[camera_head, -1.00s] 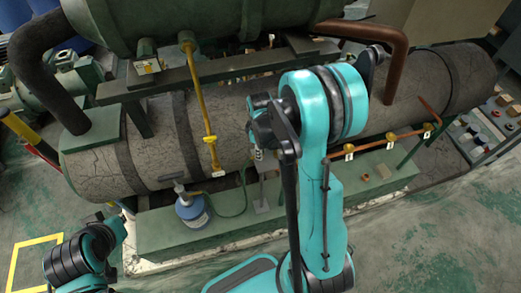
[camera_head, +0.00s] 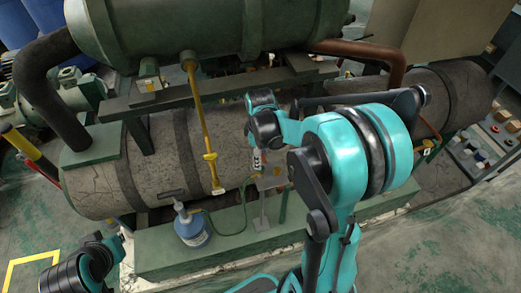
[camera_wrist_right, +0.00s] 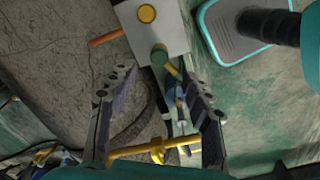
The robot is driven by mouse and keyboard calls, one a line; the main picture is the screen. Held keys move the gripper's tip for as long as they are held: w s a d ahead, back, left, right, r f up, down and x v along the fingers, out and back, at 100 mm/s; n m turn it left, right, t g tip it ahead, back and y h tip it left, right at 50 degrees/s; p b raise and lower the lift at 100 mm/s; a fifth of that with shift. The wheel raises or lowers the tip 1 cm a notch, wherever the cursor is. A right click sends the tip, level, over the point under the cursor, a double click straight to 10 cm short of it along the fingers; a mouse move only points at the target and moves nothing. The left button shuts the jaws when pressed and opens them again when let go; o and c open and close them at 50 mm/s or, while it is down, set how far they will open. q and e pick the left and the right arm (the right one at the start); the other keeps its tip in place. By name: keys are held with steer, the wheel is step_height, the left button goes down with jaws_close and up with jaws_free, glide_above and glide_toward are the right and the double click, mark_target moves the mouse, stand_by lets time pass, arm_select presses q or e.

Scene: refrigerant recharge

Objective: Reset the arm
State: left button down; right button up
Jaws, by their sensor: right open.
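My right arm, teal and black, reaches up from the bottom centre of the head view. Its gripper (camera_head: 257,160) points down in front of the large grey cylinder (camera_head: 160,160) and shows small there. In the right wrist view the gripper (camera_wrist_right: 157,80) has its two fingers spread apart, with nothing clearly held between them. A yellow valve handle (camera_wrist_right: 157,150) and a pale block (camera_wrist_right: 153,32) with yellow round fittings show beyond the fingers. Part of my left arm shows at the lower left of the head view; its gripper cannot be made out.
A blue refrigerant bottle (camera_head: 190,228) stands on the green base (camera_head: 160,255), with a green hose (camera_head: 232,225) running from it. A yellow pipe (camera_head: 200,120) runs down in front of the cylinder. A copper pipe (camera_head: 365,48) is at upper right. Open floor (camera_head: 450,245) lies at lower right.

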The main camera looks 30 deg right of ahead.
step_height(320, 180, up, 4)
steer(key=shift+f, duration=0.15)
steer(key=shift+a, duration=0.15)
steer(key=s+a+f+m+t+b, duration=0.2)
steer(key=s+a+m+t+b, duration=0.5)
steer(key=s+a+m+b, duration=0.1)
steer(key=s+a+m, duration=0.1)
steer(key=s+a, duration=0.1)
steer(key=shift+s+f+b, duration=0.25)
steer(key=shift+s+b, duration=0.15)
stand_by(0.3)
